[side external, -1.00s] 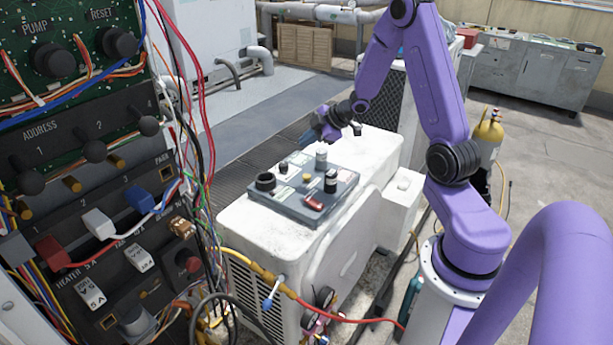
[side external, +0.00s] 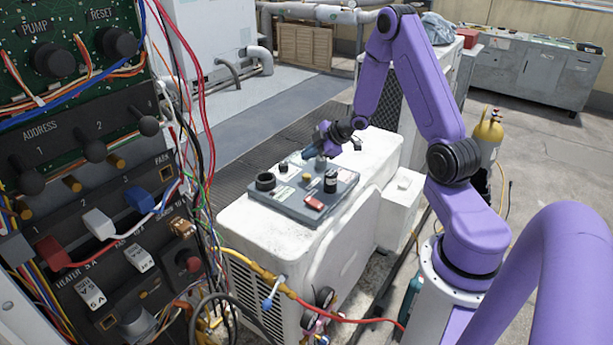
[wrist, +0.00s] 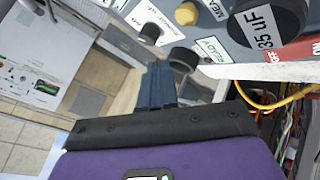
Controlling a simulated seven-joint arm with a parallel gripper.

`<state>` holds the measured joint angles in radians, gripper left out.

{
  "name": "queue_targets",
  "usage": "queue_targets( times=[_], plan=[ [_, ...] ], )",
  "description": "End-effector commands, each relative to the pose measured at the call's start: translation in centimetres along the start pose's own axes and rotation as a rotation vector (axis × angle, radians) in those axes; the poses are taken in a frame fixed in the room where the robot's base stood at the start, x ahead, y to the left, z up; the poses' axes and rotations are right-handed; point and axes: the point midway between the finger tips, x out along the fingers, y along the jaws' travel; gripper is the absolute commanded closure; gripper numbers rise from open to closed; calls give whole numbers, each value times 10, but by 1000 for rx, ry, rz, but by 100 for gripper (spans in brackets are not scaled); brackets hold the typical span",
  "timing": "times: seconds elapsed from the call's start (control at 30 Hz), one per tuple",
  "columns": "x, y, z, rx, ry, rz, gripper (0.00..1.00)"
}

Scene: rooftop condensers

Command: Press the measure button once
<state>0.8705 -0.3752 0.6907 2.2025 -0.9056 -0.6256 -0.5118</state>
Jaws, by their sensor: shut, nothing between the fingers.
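The yellow button (wrist: 187,13) beside a label starting "MEA" shows at the top of the wrist view, on the grey panel box (side external: 262,197). My gripper (wrist: 158,70) is shut and empty. In the side view my gripper (side external: 313,152) is low over the far end of the panel box. I cannot tell whether the fingers touch it.
The panel also carries a black knob (wrist: 147,32), a dark round control (wrist: 184,59), a large 35 uF cylinder (wrist: 268,20) and a red switch (side external: 314,203). It rests on a white condenser unit (side external: 240,222). A wired control rack (side external: 95,125) stands at left.

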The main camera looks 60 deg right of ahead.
Motion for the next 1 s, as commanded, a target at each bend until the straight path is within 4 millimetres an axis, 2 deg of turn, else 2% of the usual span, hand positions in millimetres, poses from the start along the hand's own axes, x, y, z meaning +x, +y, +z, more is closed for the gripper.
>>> queue_targets(
  times=[0.2,0.4,1.0],
  plan=[
    [18,-14,13,2,0,-2,100],
    [27,-19,19,-1,1,0,100],
    [28,-21,21,0,0,1,100]
  ],
)
